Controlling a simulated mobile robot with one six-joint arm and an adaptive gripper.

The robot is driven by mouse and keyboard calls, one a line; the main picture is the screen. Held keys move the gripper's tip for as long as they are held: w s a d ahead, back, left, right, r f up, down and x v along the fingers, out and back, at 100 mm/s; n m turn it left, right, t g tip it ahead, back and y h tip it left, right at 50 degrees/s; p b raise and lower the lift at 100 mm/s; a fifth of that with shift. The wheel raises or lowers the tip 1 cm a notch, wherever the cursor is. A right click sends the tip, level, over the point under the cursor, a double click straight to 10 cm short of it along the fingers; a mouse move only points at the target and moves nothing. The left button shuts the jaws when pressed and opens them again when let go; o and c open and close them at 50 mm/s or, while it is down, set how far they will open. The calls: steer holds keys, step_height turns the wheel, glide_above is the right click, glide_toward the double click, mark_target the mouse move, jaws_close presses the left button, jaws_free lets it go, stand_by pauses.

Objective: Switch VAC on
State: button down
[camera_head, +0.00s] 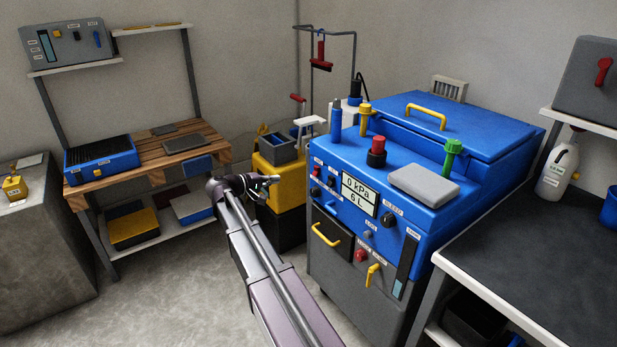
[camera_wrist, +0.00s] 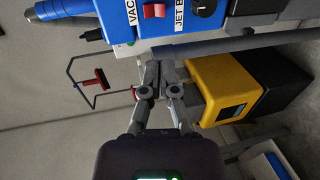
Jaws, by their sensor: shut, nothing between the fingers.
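The blue machine (camera_head: 345,150) stands right of centre in the head view. Its VAC label (camera_wrist: 131,12) is at the top of the wrist view. A red rocker switch (camera_wrist: 154,10) sits beside that label; it also shows small on the left of the machine's front panel in the head view (camera_head: 316,171). Whether the rocker is pressed cannot be told. The display (camera_head: 359,194) reads 0 kPa and 6 L. My gripper (camera_wrist: 160,66) is shut and empty, apart from the panel and below the switch in the wrist view. In the head view, my gripper (camera_head: 272,181) is left of the panel.
A JET label (camera_wrist: 178,22) and black knob (camera_wrist: 204,3) lie close to the red switch. A yellow container (camera_head: 279,180) stands behind my gripper. A dark worktop (camera_head: 560,230) is at right and a wooden bench (camera_head: 150,160) at left. Floor shows between the bench and machine.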

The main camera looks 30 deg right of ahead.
mark_target(314, 173)
steer(key=shift+d, duration=0.1)
steer(key=b+x, duration=0.3)
steer(key=x, duration=1.1)
stand_by(0.4)
